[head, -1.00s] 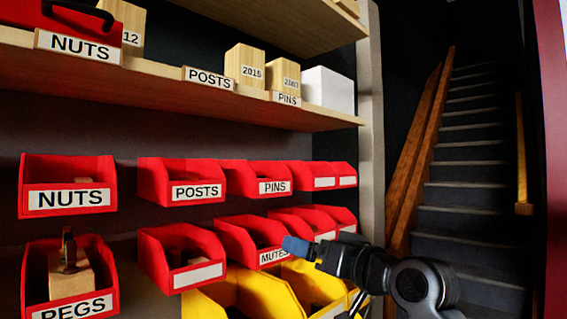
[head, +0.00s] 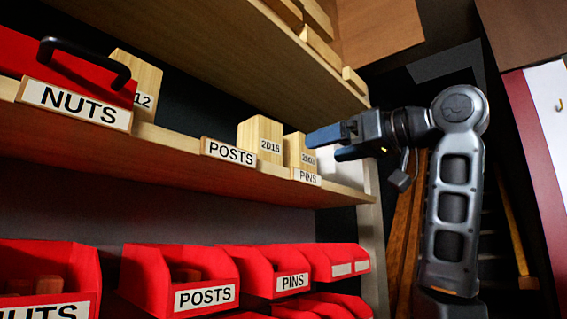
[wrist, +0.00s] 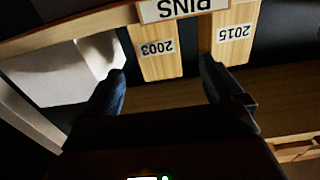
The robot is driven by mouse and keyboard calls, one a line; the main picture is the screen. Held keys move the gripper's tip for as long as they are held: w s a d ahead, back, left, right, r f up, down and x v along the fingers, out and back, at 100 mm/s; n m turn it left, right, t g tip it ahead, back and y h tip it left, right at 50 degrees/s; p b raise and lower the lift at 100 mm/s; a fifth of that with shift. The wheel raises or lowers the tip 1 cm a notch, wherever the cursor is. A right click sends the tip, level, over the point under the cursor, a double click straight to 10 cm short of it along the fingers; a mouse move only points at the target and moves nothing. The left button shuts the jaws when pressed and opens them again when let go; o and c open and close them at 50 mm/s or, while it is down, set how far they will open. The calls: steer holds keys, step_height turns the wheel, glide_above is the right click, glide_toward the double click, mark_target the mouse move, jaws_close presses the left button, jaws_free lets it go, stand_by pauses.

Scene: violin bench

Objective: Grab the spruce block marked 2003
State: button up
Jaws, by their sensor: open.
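The spruce block marked 2003 (head: 297,148) stands on the upper shelf behind the PINS label, its number small and partly unclear in the head view. The wrist view is upside down and shows the block (wrist: 158,62) with 2003 legible, roughly between my fingers and beyond their tips. My gripper (head: 328,145) is open and empty, just right of the block in the head view. Its two fingers also show in the wrist view (wrist: 164,85). A taller block marked 2015 (head: 260,140) stands beside the 2003 block, close to one finger in the wrist view.
A white box (head: 332,166) stands on the shelf right of the 2003 block. The PINS label (head: 307,177) is on the shelf's front edge. Another shelf (head: 215,35) overhangs above. Red bins (head: 180,278) hang below. A block ending in 12 (head: 140,82) and a red case (head: 45,65) are at left.

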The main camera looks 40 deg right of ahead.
mark_target(308, 152)
steer(key=w+p, duration=0.1)
steer(key=w, duration=0.1)
steer(key=w+p, duration=0.1)
steer(key=w, duration=0.2)
steer(key=w+a+p, duration=0.1)
steer(key=w, duration=0.1)
steer(key=shift+w+r, duration=0.25)
steer(key=shift+w, duration=0.05)
steer(key=shift+c, duration=0.2)
steer(key=c, duration=1.1)
